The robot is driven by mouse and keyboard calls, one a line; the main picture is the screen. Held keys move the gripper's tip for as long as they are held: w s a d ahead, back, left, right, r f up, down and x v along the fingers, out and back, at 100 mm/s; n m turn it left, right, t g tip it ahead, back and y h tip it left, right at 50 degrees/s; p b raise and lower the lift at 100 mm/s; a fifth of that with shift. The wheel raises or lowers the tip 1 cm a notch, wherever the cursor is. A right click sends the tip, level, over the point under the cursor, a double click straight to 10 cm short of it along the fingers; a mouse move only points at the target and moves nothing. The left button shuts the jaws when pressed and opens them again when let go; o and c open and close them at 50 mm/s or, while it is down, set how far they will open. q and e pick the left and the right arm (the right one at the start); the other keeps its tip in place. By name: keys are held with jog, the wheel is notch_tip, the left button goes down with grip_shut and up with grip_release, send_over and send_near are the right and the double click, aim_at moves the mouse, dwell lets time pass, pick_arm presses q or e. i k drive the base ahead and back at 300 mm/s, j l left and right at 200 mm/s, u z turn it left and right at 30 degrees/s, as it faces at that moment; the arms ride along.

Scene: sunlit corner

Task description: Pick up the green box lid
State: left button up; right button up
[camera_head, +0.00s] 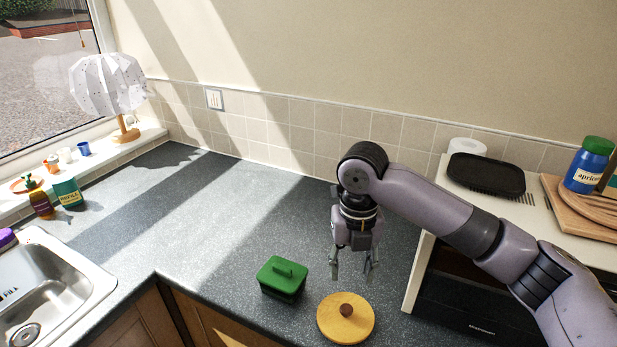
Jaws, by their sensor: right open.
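The green box lid (283,271), with a raised bar handle on top, sits on a dark green box (283,293) near the front edge of the counter. My right gripper (352,272) points down above the counter, to the right of the box and apart from it. Its fingers are open and nothing is between them. My left gripper does not show.
A round yellow lid (345,318) with a brown knob lies just right of the box, below my right gripper. A microwave (470,312) stands to the right with a black tray (486,175) on top. A sink (50,285) is at left. The middle counter is clear.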

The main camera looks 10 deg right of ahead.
aim_at(285, 276)
jog(key=k+j, duration=0.1)
jog(key=j, duration=1.35)
jog(key=k+j, duration=0.15)
jog(key=j, duration=0.6)
